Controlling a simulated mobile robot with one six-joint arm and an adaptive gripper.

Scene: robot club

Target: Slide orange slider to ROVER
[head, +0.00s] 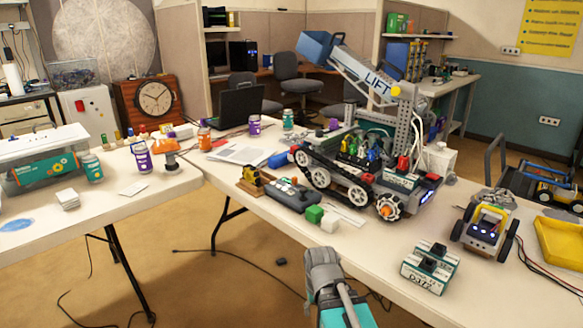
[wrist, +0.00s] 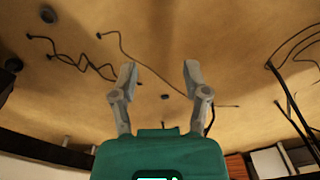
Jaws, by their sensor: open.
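No orange slider and no ROVER label can be made out for certain. A dark grey control box (head: 289,197) with small coloured knobs lies on the right-hand table, beside the tracked robot; its markings are too small to read. My gripper (head: 322,258) is at the bottom middle of the head view, in front of the table's near edge and apart from the box. In the wrist view my gripper (wrist: 160,75) has its two grey fingers spread, with nothing between them and only floor beyond.
Green (head: 314,213) and white (head: 329,223) blocks sit near the table's front edge. The tracked robot (head: 350,180) with its raised LIFT arm stands behind. A battery-like block (head: 430,268) and small wheeled robot (head: 485,232) are to the right. Cables (wrist: 72,58) lie on the floor.

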